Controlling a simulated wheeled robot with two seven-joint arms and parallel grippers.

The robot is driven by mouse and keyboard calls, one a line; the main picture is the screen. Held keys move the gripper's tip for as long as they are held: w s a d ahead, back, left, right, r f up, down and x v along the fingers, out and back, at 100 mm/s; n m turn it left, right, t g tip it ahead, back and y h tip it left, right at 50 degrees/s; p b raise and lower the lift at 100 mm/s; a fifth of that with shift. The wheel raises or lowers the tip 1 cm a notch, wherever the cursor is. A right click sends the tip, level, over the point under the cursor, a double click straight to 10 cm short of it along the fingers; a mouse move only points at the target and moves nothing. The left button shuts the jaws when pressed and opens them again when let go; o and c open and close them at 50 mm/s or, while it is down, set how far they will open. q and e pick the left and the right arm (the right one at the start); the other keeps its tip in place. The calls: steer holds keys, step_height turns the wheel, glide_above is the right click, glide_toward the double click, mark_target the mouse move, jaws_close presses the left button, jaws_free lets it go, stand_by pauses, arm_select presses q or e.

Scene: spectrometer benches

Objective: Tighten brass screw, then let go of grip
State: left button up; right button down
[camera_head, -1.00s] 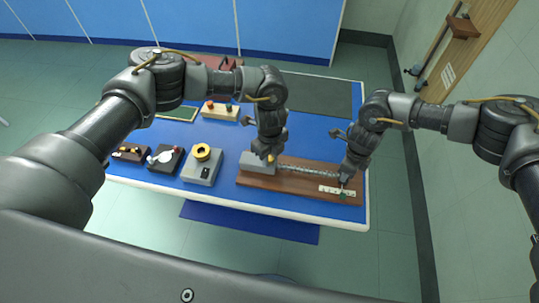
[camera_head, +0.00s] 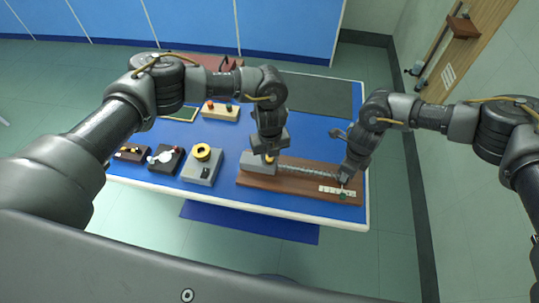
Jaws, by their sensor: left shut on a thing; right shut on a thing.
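The brass screw (camera_head: 270,158) shows as a small gold spot on top of a grey block (camera_head: 258,167) at the left end of a brown wooden board (camera_head: 290,183). My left gripper (camera_head: 268,154) points down from above and is shut on the brass screw, mostly covering it. A metal spring-like coil (camera_head: 308,170) runs from the grey block to the right along the board. My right gripper (camera_head: 345,179) is shut on a small grip at the coil's right end, beside a white scale strip (camera_head: 336,190). The grip itself is mostly hidden by the fingers.
Left of the board on the blue table (camera_head: 218,140) stand a grey box with a yellow ring (camera_head: 203,153), a black device with a white part (camera_head: 164,158) and a dark brown block (camera_head: 131,153). Behind are a block with coloured knobs (camera_head: 220,112) and a dark mat (camera_head: 318,97).

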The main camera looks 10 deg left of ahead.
arm_select(q)
steer(key=m, duration=0.4)
steer(key=shift+s+a+m, duration=0.1)
steer(key=shift+m, duration=0.2)
arm_select(e)
steer(key=shift+d, duration=0.15)
arm_select(q)
steer(key=shift+m, duration=2.3)
steer(key=shift+a, duration=0.1)
steer(key=o, duration=1)
steer(key=shift+c, duration=0.2)
step_height(320, 180, up, 12)
